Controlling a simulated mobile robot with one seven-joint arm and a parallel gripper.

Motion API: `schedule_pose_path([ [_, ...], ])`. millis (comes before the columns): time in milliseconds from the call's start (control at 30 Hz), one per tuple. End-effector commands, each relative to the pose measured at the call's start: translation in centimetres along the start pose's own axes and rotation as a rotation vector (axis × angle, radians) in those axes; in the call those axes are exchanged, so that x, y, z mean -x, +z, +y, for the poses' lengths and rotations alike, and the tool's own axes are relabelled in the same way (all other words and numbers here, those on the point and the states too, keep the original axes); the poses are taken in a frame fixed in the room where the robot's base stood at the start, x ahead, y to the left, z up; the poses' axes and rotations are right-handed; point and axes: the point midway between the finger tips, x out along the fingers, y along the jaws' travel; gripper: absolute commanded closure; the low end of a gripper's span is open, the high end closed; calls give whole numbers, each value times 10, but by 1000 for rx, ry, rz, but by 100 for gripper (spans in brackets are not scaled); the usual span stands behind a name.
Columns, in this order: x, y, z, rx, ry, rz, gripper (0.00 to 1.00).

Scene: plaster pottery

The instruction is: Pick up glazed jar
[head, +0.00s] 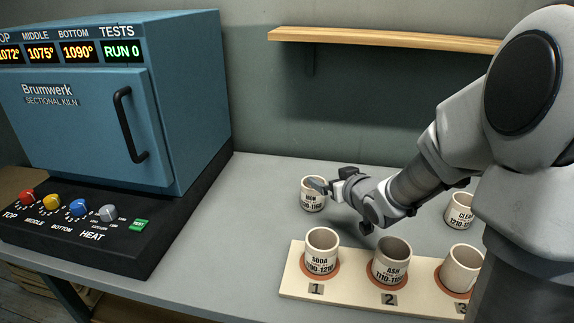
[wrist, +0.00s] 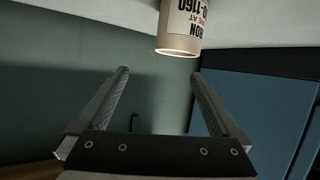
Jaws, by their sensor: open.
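Several pale jars with printed labels are in view; I cannot tell from their surfaces which are glazed. The jar labelled IRON (head: 311,200) stands upright on the table behind the board. My gripper (head: 318,185) is at its right side in the head view, with fingers level near its upper part. In the wrist view the jar (wrist: 181,28) appears upside down, beyond the fingertips of my gripper (wrist: 159,71). The fingers are open and empty, and the jar is not between them. The SODA jar (head: 322,250), ASH jar (head: 392,262) and another jar (head: 461,268) stand on the board.
The pale board (head: 345,297) has numbered spots 1, 2 and 3. A CLEAR jar (head: 458,210) stands at right, partly behind my arm. A blue kiln (head: 110,110) with its door shut stands at left. A wooden shelf (head: 385,38) is on the wall. Table between kiln and board is clear.

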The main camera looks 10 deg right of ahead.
Motion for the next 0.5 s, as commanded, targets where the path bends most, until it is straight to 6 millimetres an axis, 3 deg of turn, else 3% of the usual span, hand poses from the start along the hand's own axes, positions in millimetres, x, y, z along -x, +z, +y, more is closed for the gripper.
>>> schedule_pose_path([
  [33,-10,18,-4,-11,-27,11,0],
  [100,-15,24,-9,-17,-56,26,0],
  [267,-22,28,-15,-24,-86,43,0],
  [500,-46,29,-19,-23,-88,44,0],
])
